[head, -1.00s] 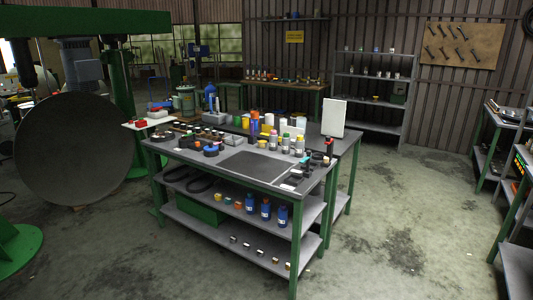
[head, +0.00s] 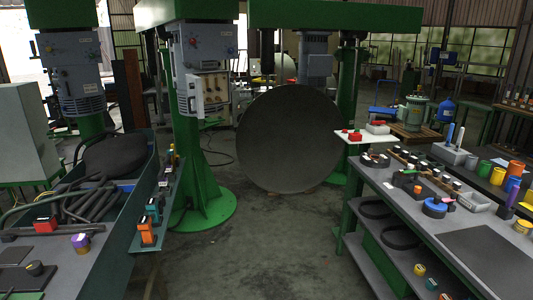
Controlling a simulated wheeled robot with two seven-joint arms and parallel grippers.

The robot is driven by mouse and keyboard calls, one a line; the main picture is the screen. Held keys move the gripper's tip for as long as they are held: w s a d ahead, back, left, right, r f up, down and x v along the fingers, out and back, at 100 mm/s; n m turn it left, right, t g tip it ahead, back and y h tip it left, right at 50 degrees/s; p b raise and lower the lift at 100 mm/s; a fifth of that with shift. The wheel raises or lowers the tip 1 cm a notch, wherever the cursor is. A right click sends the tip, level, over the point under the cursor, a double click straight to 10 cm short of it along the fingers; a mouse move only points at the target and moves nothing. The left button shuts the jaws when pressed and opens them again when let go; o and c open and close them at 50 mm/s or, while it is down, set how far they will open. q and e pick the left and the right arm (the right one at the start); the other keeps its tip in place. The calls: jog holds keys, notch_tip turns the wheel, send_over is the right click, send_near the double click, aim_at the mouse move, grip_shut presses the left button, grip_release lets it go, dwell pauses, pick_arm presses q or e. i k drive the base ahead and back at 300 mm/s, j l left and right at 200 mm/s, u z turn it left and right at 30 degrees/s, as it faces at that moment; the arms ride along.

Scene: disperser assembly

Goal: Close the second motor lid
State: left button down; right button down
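Two grey motor housings hang on green machine columns in the head view. One motor housing (head: 72,65) is at the far left and another motor housing (head: 205,48) is left of centre. Below the second housing, a pale box (head: 214,92) shows its inside, with a grey panel (head: 194,97) standing at its left side like an open lid. I cannot tell for sure whether this panel is the motor lid. A third grey motor (head: 314,62) sits behind a large dark disc (head: 290,138). Neither of my grippers is in view.
A workbench with a grey top (head: 490,255) and many small parts stands at the right. A bench with a dark-green side wall (head: 130,205), hoses and colored parts stands at the left. Concrete floor (head: 255,250) is clear between them. A green column base (head: 205,205) stands beyond.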

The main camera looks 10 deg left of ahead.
aim_at(195, 99)
jog(key=i+u, duration=0.5)
jog(key=i, duration=1.65)
